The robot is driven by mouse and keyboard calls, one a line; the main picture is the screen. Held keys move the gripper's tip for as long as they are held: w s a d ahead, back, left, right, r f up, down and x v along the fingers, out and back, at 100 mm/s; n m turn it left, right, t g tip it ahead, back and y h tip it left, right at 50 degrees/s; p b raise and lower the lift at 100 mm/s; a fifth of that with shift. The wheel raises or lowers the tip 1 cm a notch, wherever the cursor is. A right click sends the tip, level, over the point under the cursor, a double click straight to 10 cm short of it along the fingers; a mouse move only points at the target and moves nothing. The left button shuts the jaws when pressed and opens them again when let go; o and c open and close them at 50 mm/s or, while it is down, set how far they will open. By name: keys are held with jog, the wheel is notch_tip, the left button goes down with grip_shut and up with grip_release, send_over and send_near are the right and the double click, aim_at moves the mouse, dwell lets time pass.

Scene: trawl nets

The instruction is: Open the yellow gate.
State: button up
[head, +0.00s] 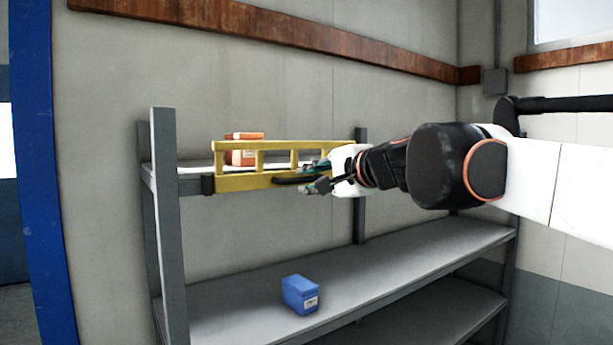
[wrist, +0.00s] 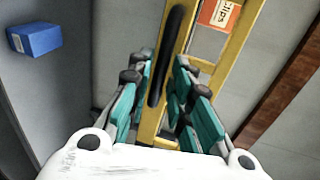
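The yellow gate (head: 262,145) runs across the front of the upper shelf, with a dark hinge block (head: 208,184) at its left end. Its right end is partly hidden behind my gripper. A black bar handle (head: 292,181) is on the gate's front; the handle (wrist: 172,50) also shows in the wrist view. My gripper (head: 318,177) is at the right part of the gate. In the wrist view my gripper (wrist: 165,68) has its teal fingers apart, with the near end of the handle between them. I cannot tell whether either finger touches it.
An orange box (head: 242,150) stands on the upper shelf behind the gate; its label shows in the wrist view (wrist: 220,14). A blue box (head: 300,294) sits on the lower shelf (head: 400,262). A grey post (head: 168,220) stands left of the gate. Open space lies before the shelves.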

jog(key=shift+x, duration=1.1)
grip_shut()
jog(key=w+d+p, duration=0.1)
jog(key=w+d, duration=0.7)
jog(key=d, duration=0.4)
jog(key=w+d, duration=0.9)
jog(key=d, duration=0.4)
jog(key=shift+w+p, duration=0.15)
jog(key=shift+p, duration=0.25)
jog(key=shift+d+f, duration=0.1)
jog(key=shift+f, duration=0.05)
grip_release()
jog(key=shift+d, duration=0.2)
